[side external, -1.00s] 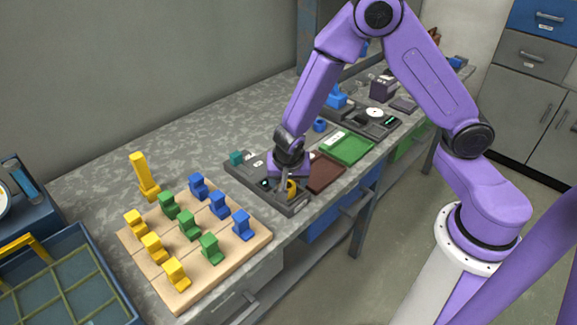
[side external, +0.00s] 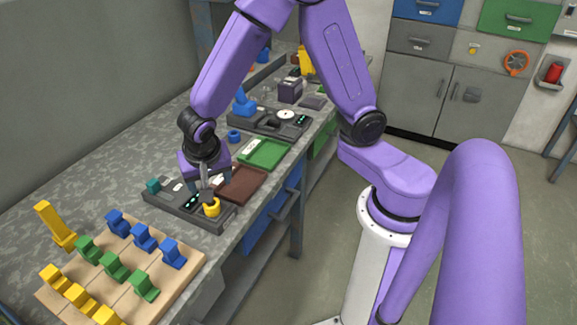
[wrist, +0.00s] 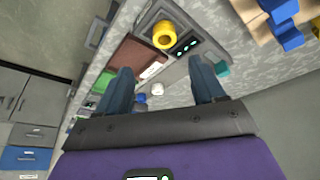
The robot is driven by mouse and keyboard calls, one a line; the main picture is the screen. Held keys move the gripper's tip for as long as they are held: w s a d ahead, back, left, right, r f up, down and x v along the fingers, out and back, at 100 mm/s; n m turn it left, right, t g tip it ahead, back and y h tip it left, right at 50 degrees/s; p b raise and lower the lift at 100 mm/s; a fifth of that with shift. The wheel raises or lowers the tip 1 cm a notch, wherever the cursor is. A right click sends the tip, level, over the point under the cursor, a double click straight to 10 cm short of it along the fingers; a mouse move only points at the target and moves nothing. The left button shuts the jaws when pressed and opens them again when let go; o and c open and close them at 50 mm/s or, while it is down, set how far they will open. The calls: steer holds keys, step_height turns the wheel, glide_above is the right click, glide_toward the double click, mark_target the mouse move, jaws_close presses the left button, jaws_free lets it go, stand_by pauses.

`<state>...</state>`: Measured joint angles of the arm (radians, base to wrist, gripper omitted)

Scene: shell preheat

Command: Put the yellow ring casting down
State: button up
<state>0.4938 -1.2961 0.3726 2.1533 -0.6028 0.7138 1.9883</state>
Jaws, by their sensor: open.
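The yellow ring casting (side external: 211,208) rests on the near right end of a dark grey device (side external: 170,204) on the bench. In the wrist view the ring (wrist: 164,36) shows its round opening upward, beside a small lit display. A grey part stands just above or behind it in the side view; I cannot tell whether the ring is around it. My gripper (side external: 208,184) is above the device, close to the ring. In the wrist view its fingers (wrist: 162,76) are wide apart with nothing between them, and the ring lies beyond the fingertips.
A brown pad (side external: 240,184) and a green tray (side external: 265,153) lie right of the device. A wooden board (side external: 180,275) with yellow, green and blue blocks is at front left, beside an upright yellow piece (side external: 54,226). A teal block (side external: 153,186) sits on the device's left end.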

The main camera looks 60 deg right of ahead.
steer(key=s+d+r+n+g+y, duration=0.1)
steer(key=s+r+n, duration=0.3)
steer(key=s+n, duration=0.6)
steer(key=s+d+r+n+g+y, duration=0.2)
steer(key=s+d+r+n, duration=0.1)
steer(key=s+n, duration=0.7)
steer(key=shift+s+d+r+n+y, duration=0.35)
steer(key=shift+s+d, duration=0.3)
steer(key=shift+s, duration=0.4)
stand_by(0.4)
